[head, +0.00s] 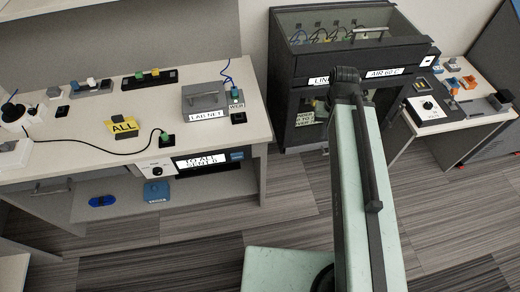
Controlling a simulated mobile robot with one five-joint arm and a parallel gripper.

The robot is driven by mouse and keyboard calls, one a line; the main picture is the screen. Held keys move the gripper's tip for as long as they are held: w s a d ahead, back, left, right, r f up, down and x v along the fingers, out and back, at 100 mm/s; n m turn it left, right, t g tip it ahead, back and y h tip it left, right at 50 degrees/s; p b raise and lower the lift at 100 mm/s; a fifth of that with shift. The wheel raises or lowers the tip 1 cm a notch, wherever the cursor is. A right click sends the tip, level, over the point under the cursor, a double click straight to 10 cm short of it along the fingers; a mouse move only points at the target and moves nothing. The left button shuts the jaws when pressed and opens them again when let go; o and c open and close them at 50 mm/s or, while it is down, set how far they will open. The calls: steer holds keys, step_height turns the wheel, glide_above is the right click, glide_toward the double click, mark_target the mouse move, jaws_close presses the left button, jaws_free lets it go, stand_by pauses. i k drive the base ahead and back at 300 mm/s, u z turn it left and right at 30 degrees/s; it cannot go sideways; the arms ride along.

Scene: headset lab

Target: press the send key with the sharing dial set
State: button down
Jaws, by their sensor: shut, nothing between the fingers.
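A white panel with a dark dial (157,171) is on the front of the left desk. Beside it a display (201,161) appears to read "TO ALL" over "SENT 0". A small blue key (237,155) sits at the display's right end; its lettering is too small to read. A yellow card marked "ALL" (121,127) stands on the desk top. My pale green arm rises from the bottom, right of the desk, and ends at a dark joint. My gripper's fingers do not show.
A grey box marked "LAB NET" (205,101) stands on the left desk (70,137). A dark cabinet (300,75) and a right-hand table with another dial panel (428,108) stand behind my arm. Blue items lie on the low shelf (210,187). Striped floor (285,185) is clear.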

mark_target(237, 156)
steer(key=z, duration=0.45)
steer(key=k, duration=1.65)
steer(key=u, duration=1.8)
steer(key=i, duration=1)
steer(key=z, duration=0.05)
